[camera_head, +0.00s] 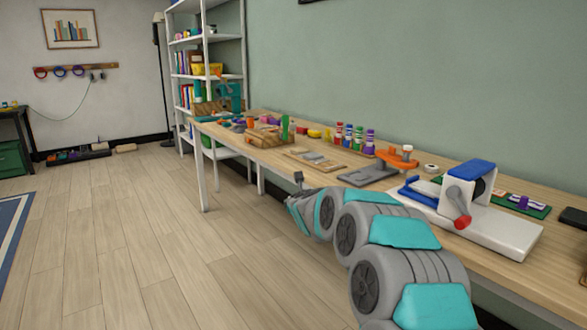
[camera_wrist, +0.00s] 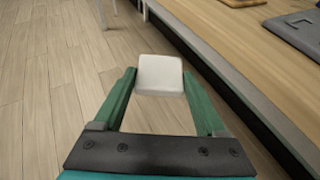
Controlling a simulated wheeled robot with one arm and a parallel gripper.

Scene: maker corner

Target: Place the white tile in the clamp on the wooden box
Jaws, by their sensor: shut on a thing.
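My gripper (camera_wrist: 159,80) is shut on the white tile (camera_wrist: 160,72), a small pale square with rounded corners, held between the tips of its two green fingers. The tile is over the floor, just off the table's front edge. In the head view my arm reaches along the table front, and its end (camera_head: 299,185) is small and partly hidden by my own links. A wooden box (camera_head: 264,140) with a green upright part (camera_head: 284,128) stands on the table beyond my gripper. Farther back are teal clamp-like shapes (camera_head: 231,97) by brown wood. I cannot tell which is the task's clamp.
The long wooden table (camera_head: 240,153) runs along the green wall. Several coloured bottles (camera_head: 350,137), a grey stand with an orange top (camera_head: 397,158) and a white-and-blue machine (camera_head: 470,200) crowd it. A white shelf (camera_head: 207,78) stands behind. The floor to the left is clear.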

